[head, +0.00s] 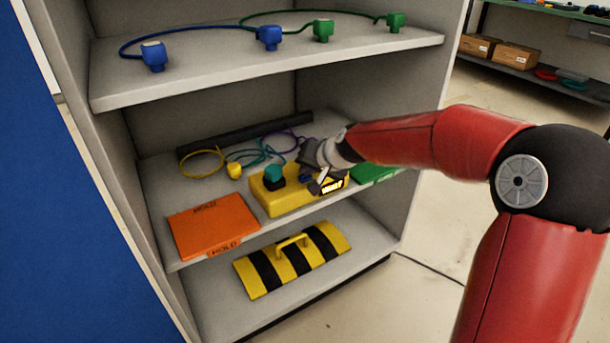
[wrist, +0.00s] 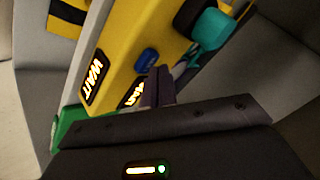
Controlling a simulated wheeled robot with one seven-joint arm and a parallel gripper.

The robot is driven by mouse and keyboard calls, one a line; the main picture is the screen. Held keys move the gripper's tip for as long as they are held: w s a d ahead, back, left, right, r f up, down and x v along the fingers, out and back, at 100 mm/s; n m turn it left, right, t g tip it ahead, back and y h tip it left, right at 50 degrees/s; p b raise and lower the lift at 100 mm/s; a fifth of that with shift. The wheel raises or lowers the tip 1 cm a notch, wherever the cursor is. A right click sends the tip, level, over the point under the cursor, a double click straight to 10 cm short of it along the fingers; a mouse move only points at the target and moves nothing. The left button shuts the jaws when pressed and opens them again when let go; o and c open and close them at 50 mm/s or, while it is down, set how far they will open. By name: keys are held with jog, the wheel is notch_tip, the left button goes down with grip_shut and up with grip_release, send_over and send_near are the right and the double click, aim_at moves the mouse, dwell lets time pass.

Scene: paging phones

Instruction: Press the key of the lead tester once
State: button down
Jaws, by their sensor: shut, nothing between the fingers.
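The lead tester is a yellow box (head: 287,201) on the middle shelf, and it fills the upper middle of the wrist view (wrist: 133,38). A teal plug (head: 273,173) sits in a dark socket on its top, also in the wrist view (wrist: 212,28). A blue key (wrist: 147,58) is on the top face. A lit panel (wrist: 93,78) reads WAIT; a second lit panel (wrist: 133,95) is partly hidden by my fingers. My gripper (wrist: 158,73) is shut and empty, its tips right beside the blue key. I cannot tell whether they touch it.
An orange HOLD mat (head: 213,226) lies left of the tester, a green mat (head: 375,172) right. Yellow, teal and purple leads lie behind. The upper shelf (head: 270,68) overhangs, holding blue and green plugs. A yellow-black striped cover (head: 293,260) is below.

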jog(key=shift+r, duration=0.5)
notch_tip(320, 180, up, 5)
jog(key=p, duration=0.3)
dwell(0.8)
jog(key=s+d+h, duration=0.2)
jog(key=s+d, duration=0.3)
jog(key=s, duration=0.6)
jog(key=s+d+r+g+h, duration=0.1)
jog(key=s+d, duration=0.5)
jog(key=s, duration=0.6)
jog(key=s+d+r+n+h, duration=0.1)
jog(key=s+d+h, duration=0.2)
jog(key=s+d, duration=0.3)
jog(key=s, duration=0.5)
jog(key=shift+s+d, duration=0.2)
jog(key=shift+s, duration=0.05)
